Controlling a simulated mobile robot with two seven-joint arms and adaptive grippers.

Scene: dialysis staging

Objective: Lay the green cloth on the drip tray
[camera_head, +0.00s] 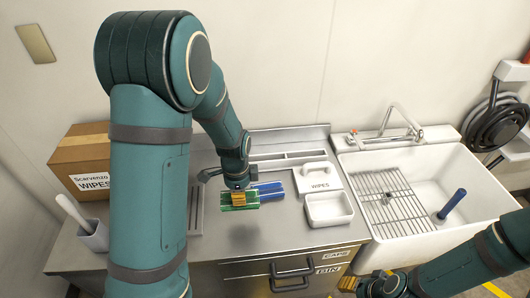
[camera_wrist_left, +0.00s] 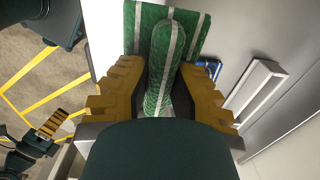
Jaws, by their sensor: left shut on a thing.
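My left gripper (camera_head: 238,188) is shut on the green cloth (camera_head: 240,201), which has pale stripes. The cloth hangs over the steel counter, with a dark shadow on the counter below it. In the left wrist view the cloth (camera_wrist_left: 160,92) is pinched between the yellow fingers of the left gripper (camera_wrist_left: 165,95). A grey ribbed tray, which looks like the drip tray (camera_head: 196,212), lies on the counter left of the cloth, partly hidden by my left arm.
A blue cloth (camera_head: 270,190) lies right behind the green one. A sink (camera_head: 430,205) with a rack is farther right.

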